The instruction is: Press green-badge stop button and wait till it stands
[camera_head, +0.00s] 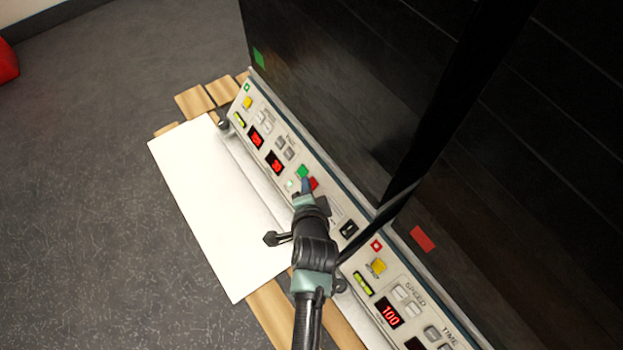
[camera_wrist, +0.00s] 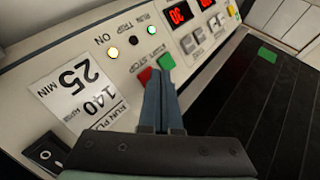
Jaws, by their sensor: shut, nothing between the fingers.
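The green-badge shaker carries a green badge (camera_head: 259,58) on its dark front, which also shows in the wrist view (camera_wrist: 267,54). Its sloped panel has a green button (camera_head: 302,171) and a red stop button (camera_head: 314,183), side by side. In the wrist view the red button (camera_wrist: 144,75) lies just left of my fingertips and the green button (camera_wrist: 166,62) just beyond them. My gripper (camera_head: 305,187) is shut and empty, its tips (camera_wrist: 160,78) right at these buttons. Whether they touch the red one I cannot tell. Red digits (camera_wrist: 179,14) and two small lamps (camera_wrist: 112,53) are lit.
A black rocker switch (camera_wrist: 45,155) and a 25 MIN, 140 label (camera_wrist: 80,95) are on the near panel. A white board (camera_head: 215,205) lies in front.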

